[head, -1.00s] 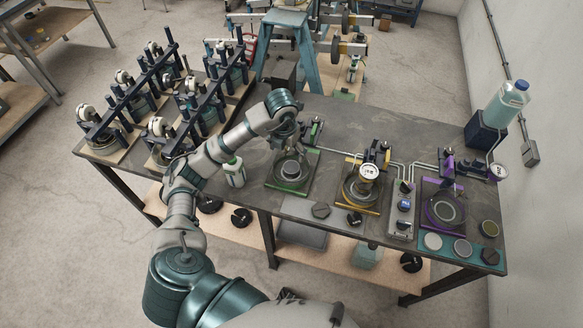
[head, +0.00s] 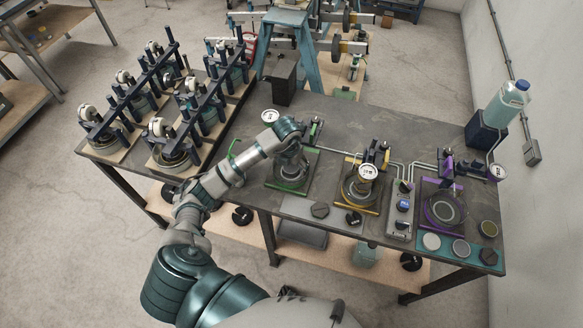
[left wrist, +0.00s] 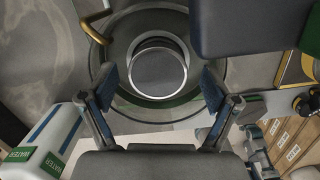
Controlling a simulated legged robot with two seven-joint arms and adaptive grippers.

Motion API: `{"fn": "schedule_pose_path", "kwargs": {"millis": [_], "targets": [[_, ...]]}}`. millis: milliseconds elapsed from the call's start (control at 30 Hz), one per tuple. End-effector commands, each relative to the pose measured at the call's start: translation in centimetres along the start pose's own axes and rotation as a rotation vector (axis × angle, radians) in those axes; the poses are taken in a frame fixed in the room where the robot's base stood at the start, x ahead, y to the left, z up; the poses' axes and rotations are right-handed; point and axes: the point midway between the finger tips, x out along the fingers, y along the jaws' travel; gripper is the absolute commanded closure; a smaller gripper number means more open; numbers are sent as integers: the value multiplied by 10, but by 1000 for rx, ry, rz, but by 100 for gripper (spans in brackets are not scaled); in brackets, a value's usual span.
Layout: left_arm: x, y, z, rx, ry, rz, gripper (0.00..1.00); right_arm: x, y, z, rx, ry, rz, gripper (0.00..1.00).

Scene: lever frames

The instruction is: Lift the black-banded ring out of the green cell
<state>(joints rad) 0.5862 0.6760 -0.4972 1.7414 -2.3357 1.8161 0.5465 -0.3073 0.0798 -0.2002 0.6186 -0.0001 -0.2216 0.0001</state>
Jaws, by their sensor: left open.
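The green cell (head: 287,188) is a green-edged plate on the bench, left of the yellow cell. My left gripper (head: 292,168) is right over it, pointing down, and hides most of its middle. In the left wrist view, a round grey-topped piece (left wrist: 157,72) sits inside a wider dark round seat, with a pale crescent along its upper edge. The open fingers of my left gripper (left wrist: 161,88) stand on either side of it with gaps. No black band can be made out, so I cannot tell which part is the ring. My right gripper is not in view.
The yellow cell (head: 361,190) with an upright gauge (head: 367,172) stands to the right. The purple cell (head: 443,208) is farther right. Dark racks (head: 165,105) fill the bench's left side.

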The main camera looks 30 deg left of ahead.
Motion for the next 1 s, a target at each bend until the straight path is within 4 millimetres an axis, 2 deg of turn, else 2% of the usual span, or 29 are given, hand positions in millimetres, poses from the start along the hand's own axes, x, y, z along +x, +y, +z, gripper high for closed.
{"fn": "schedule_pose_path", "kwargs": {"millis": [33,100,300,667,833,967,1000], "targets": [[0,0,0,0,1,-2,10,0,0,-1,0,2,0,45],[0,1,0,0,1,-2,30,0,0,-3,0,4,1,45],[0,1,0,0,1,-2,80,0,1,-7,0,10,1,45],[-3,1,1,0,0,-1,82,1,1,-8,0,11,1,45],[-18,2,3,0,-4,0,82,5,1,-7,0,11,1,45],[-38,0,5,2,-6,0,82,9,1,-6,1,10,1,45],[-37,-4,-6,4,-1,-1,82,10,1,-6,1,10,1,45]]}}
